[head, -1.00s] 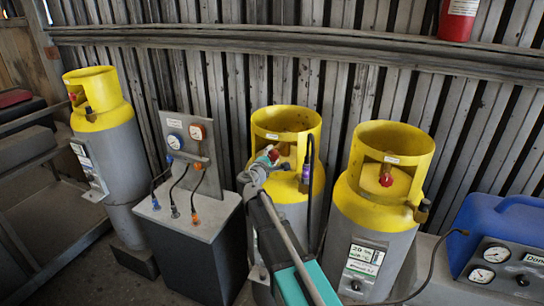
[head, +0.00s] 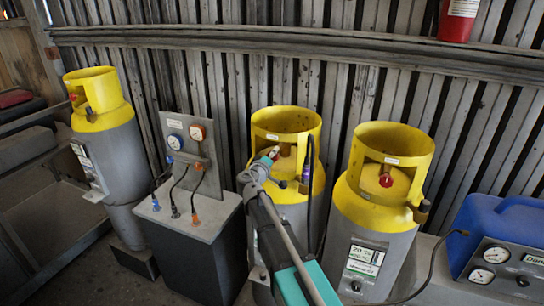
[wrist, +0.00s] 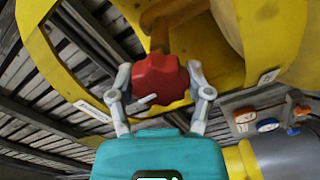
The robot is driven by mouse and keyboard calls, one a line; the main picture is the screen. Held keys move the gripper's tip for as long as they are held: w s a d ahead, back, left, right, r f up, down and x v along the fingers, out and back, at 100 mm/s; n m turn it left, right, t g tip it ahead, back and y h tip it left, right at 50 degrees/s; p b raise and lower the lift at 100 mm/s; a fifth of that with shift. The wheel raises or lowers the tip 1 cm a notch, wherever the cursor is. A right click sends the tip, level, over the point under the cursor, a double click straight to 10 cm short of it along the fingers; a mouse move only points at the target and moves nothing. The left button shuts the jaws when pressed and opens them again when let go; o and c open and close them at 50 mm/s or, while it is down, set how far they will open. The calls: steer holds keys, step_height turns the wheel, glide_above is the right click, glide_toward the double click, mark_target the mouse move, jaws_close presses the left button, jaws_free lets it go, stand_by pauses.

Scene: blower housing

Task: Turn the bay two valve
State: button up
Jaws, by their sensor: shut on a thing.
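The red valve knob (wrist: 157,78) sits on a brass-coloured stem inside the yellow collar (head: 286,113) of the middle grey cylinder (head: 294,210). In the wrist view my gripper (wrist: 160,88) has one finger against each side of the knob and is shut on it. A short white mark shows on the knob's lower face. In the head view my gripper (head: 271,156) reaches into the collar opening, and the knob is mostly hidden there. The label above the opening is too small to read.
A similar cylinder (head: 372,225) with its own red knob (head: 386,181) stands close on the right. A gauge stand (head: 187,150) with hoses is on the left, and another yellow-topped cylinder (head: 108,150) beyond it. A blue unit (head: 505,240) stands far right. A ribbed wall is behind.

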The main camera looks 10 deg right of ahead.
steer(key=shift+m, duration=0.5)
steer(key=o, duration=1.1)
steer(key=shift+o, duration=0.2)
steer(key=v, duration=1.2)
steer(key=shift+d, duration=0.1)
